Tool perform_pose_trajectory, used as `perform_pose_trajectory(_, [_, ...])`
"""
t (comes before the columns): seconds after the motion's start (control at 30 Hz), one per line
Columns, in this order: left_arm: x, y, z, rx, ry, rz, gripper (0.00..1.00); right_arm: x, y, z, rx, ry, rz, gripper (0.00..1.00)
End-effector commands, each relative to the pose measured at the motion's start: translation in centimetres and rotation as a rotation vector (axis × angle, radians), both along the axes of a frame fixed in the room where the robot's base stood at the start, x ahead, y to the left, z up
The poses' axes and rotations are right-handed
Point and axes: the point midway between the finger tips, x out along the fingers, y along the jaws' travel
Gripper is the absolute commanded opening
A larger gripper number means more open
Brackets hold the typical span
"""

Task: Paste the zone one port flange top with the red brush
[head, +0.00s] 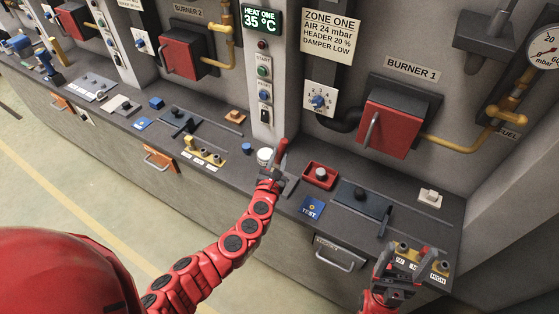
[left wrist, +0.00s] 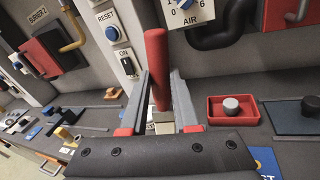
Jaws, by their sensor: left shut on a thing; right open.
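My left gripper (head: 275,172) is shut on the red brush (head: 281,150). The brush's red handle (left wrist: 156,65) stands nearly upright between the fingers in the left wrist view, with a pale part low between them; its bristles cannot be made out. A white pot (head: 265,155) is beside this gripper. In zone one, the red burner 1 door (head: 390,127) is closed on a dark surround (head: 428,104); I cannot tell whether this surround is the port flange. My right gripper (head: 408,258) is open, over the yellow block with small labels (head: 431,258) at the counter's right end.
A red tray (head: 320,175) with a grey-topped piece, a blue TEST card (head: 311,208) and a dark plate (head: 362,199) lie right of my left gripper. A control column (head: 264,80) rises behind it. A yellow pipe (head: 455,145) runs right of burner 1.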

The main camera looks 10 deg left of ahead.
Motion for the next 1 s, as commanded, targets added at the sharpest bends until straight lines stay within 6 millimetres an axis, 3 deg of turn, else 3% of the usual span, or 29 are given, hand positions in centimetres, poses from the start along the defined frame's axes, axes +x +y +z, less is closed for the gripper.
perform_pose_trajectory(0.1, [-0.8,-0.2,1.6,-0.124,-0.032,-0.004,0.00,0.0,0.0,0.4,0.000,0.000,0.000,0.73])
perform_pose_trajectory(0.23, [-1.3,-0.2,2.1,-0.205,-0.051,-0.004,0.00,0.0,0.0,0.2,0.000,0.000,0.000,0.73])
perform_pose_trajectory(0.7, [-1.3,-0.2,-2.4,-0.216,-0.055,-0.004,0.00,0.0,0.0,-4.1,0.000,0.000,0.000,0.73])
perform_pose_trajectory(1.0, [-1.3,-0.3,-2.5,-0.215,-0.055,-0.005,0.00,0.0,0.0,-4.1,0.000,0.000,0.000,0.73])
